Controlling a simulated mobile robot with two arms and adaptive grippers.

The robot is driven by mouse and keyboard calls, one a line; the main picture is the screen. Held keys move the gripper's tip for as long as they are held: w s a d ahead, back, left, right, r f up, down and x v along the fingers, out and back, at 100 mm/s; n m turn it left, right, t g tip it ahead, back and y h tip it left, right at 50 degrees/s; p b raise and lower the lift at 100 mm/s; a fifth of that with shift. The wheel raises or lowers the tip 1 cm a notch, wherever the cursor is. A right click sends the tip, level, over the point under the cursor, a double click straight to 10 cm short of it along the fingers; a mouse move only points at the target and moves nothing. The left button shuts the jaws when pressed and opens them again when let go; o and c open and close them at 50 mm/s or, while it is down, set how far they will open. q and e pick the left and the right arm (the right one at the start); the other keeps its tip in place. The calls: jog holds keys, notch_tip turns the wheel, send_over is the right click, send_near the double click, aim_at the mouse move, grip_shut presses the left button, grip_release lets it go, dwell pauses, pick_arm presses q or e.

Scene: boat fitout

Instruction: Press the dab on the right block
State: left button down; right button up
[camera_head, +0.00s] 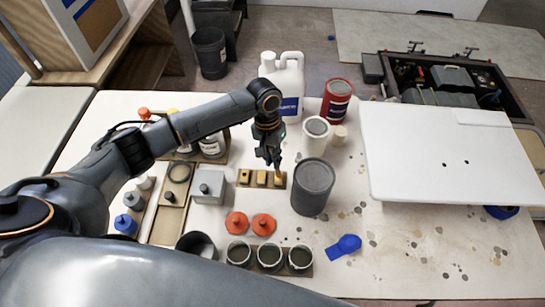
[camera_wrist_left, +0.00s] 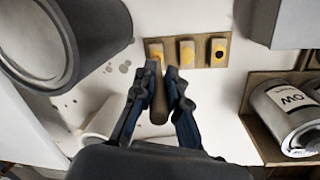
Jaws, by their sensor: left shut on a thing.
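A tan strip (camera_head: 240,183) with three small wooden blocks lies on the table in the head view. The right block (camera_head: 278,178) also shows at the left of the row in the wrist view (camera_wrist_left: 155,49), with an orange-yellow dab. The middle block (camera_head: 262,177) has a yellowish mark; the left block (camera_head: 245,176) has a dark dab, clear in the wrist view (camera_wrist_left: 218,51). My left gripper (camera_head: 274,163) is shut on a brown stick (camera_wrist_left: 158,108), whose tip points at the right block. I cannot tell whether it touches. My right gripper is not in view.
A dark grey can (camera_head: 313,187) stands close right of the strip. A grey box (camera_head: 208,187) is on its left, and orange lids (camera_head: 263,223) lie in front. A white board (camera_head: 440,150) covers the table's right side. Open cups (camera_head: 270,256) line the front.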

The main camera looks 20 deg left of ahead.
pick_arm(q)
jog(key=shift+s+f+p, duration=0.15)
jog(key=shift+p, duration=0.3)
dwell(1.5)
notch_tip(320, 180, up, 7)
jog(key=p, duration=0.8)
